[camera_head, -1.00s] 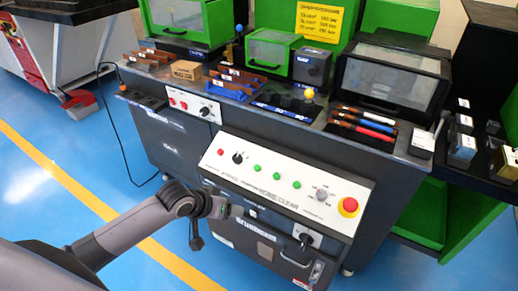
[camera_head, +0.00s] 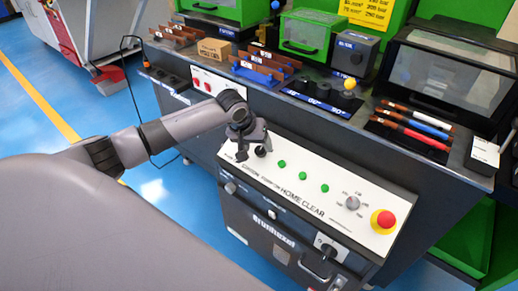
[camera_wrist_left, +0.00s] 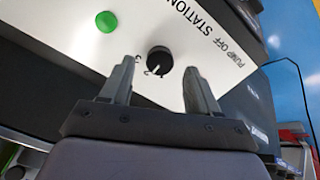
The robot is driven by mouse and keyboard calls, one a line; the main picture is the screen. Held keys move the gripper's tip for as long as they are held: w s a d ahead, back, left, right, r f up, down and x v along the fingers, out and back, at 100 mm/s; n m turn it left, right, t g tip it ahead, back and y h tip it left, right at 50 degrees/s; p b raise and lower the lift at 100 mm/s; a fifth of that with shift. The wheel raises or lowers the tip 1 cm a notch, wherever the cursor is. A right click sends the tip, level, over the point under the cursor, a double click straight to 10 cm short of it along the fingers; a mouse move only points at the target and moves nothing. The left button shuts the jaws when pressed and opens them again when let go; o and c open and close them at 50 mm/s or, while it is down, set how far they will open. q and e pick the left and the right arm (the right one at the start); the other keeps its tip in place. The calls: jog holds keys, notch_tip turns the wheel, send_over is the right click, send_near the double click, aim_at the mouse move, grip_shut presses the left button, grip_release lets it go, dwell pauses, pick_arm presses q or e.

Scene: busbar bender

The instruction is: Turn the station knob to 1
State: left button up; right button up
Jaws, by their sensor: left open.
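The station knob (camera_wrist_left: 159,60) is a round black knob on a white panel, beside the printed word STATION. Numbers 1, 2 and 3 are printed along its near side, and its pointer appears to face them; I cannot tell exactly which one it marks. My left gripper (camera_wrist_left: 161,66) is open and empty, with one finger on each side of the knob in this view. I cannot tell whether the fingertips touch it. In the head view my left gripper (camera_head: 250,152) is over the left part of the white control panel (camera_head: 318,213) and hides the knob.
Green buttons (camera_head: 303,175) run along the panel right of my gripper. A grey selector (camera_head: 353,203) and a red emergency stop (camera_head: 383,221) sit further right. Behind are a cardboard box (camera_head: 214,50), a yellow-topped lever (camera_head: 349,85) and coloured-handled tools (camera_head: 416,128).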

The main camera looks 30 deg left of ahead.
pick_arm(q)
jog(key=shift+x, duration=1)
pick_arm(e)
jog(key=shift+s+f, duration=0.15)
jog(key=shift+f, duration=0.25)
